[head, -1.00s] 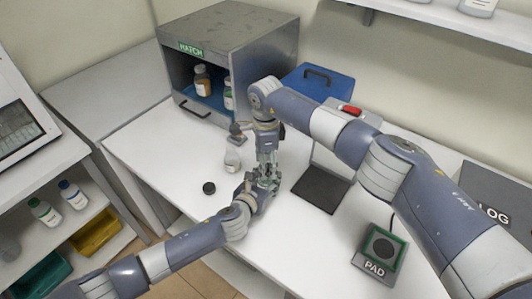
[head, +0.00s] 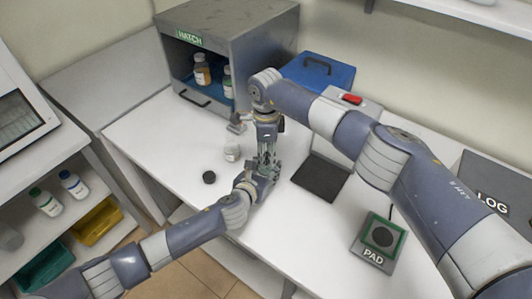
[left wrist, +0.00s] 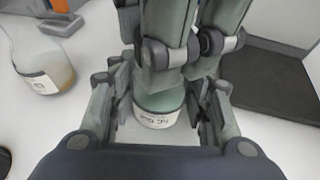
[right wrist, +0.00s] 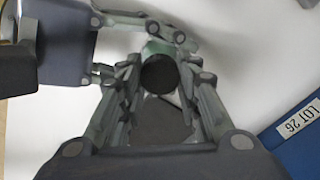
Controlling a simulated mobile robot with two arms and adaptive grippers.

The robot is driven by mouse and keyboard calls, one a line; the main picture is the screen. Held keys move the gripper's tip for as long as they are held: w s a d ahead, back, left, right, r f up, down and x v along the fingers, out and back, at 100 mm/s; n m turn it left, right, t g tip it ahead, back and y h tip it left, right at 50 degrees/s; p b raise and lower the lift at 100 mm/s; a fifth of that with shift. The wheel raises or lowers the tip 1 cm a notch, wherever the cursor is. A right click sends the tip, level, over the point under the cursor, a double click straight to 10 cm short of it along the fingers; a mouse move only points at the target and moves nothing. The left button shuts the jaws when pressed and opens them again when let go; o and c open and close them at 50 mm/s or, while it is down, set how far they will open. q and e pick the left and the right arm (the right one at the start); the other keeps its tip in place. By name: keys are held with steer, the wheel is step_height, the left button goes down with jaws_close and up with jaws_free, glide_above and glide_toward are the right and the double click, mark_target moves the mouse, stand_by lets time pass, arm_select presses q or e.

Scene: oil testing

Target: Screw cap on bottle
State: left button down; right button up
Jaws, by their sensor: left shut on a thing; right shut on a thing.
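My left gripper (head: 260,182) and right gripper (head: 267,160) meet over the middle of the table, the right one pointing down from above. In the left wrist view, a bottle (left wrist: 157,120) with a white label stands between the left fingers, which are shut on it. The right fingers cover its upper part. In the right wrist view, a dark round cap (right wrist: 159,74) shows between the right fingers, which are shut on it. The cap is right at the bottle's top; the fingers hide whether the threads are engaged.
A small flask (head: 232,153) and a loose black cap (head: 209,177) are left of the grippers. The hatch box (head: 225,50) with bottles stands behind, beside a blue case (head: 318,75). A dark plate (head: 320,178) and the PAD device (head: 380,240) are at right.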

steer(key=m, duration=1)
steer(key=shift+m, duration=0.4)
steer(key=o, duration=1.3)
steer(key=shift+c, duration=0.2)
step_height(320, 180, up, 12)
